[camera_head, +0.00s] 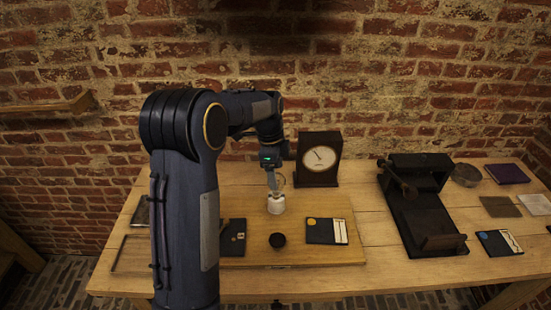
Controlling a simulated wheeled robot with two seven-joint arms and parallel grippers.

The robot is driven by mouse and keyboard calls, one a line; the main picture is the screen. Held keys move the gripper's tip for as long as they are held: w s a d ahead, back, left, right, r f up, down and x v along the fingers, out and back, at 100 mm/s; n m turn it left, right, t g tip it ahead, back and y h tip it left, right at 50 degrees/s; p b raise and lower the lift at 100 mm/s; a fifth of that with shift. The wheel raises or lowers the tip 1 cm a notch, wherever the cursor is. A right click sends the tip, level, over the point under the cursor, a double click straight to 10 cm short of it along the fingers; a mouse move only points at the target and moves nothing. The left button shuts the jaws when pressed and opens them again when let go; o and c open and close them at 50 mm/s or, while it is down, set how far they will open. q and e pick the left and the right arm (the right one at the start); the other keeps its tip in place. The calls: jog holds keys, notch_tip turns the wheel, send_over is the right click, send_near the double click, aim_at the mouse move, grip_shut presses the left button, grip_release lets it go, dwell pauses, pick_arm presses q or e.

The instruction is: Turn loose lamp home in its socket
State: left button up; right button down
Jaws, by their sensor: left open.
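A glass lamp (281,181) stands upright in a white round socket (276,204) on a wooden board on the table. My left gripper (273,186) points down right at the lamp, with its fingers around or just beside the glass; I cannot tell whether they touch it. The gripper is open. Its fingers hide part of the lamp, and how far the lamp sits in the socket is too small to tell. My right gripper is not in view.
A dial gauge in a dark case (318,158) stands close behind the lamp. A small dark round cup (277,240) and a dark card with a yellow disc (326,231) lie in front. A black machine (420,205) stands right. Bare table (372,235) lies between.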

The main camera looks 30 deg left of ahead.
pick_arm(q)
jog(key=shift+d+f, duration=0.1)
jog(key=shift+f, duration=0.75)
jog(key=shift+c, duration=0.3)
jog(key=c, duration=1.1)
jog(key=shift+m, duration=1)
jog(key=m, duration=0.4)
jog(key=shift+g+p, duration=0.3)
jog(key=shift+g, duration=0.1)
jog(key=m+p, duration=0.1)
jog(key=m, duration=0.2)
jog(key=shift+r+m, duration=0.15)
jog(key=shift+m, duration=0.25)
jog(key=m, duration=0.3)
jog(key=shift+g+p, duration=0.3)
